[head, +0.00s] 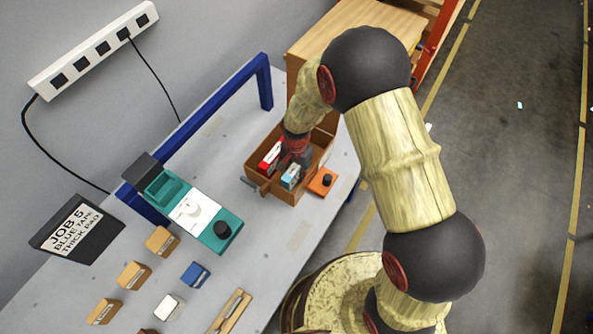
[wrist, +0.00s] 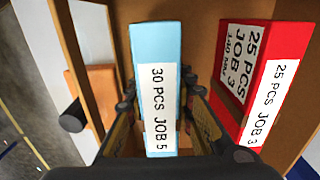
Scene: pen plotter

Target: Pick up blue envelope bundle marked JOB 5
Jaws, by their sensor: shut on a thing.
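The light blue envelope bundle (wrist: 155,62) has a white label reading "30 PCS JOB 5". It stands upright inside a brown open box, and its top shows in the head view (head: 291,176). My gripper (wrist: 158,115) is down in the box with a finger on either side of the blue bundle, shut on it. In the head view my gripper (head: 292,155) is partly hidden by my own arm. A red bundle (wrist: 270,70) marked "25 PCS JOB 3" stands right beside it in the wrist view.
The brown box (head: 262,184) sits on the grey table near an orange block with a black knob (head: 323,182).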

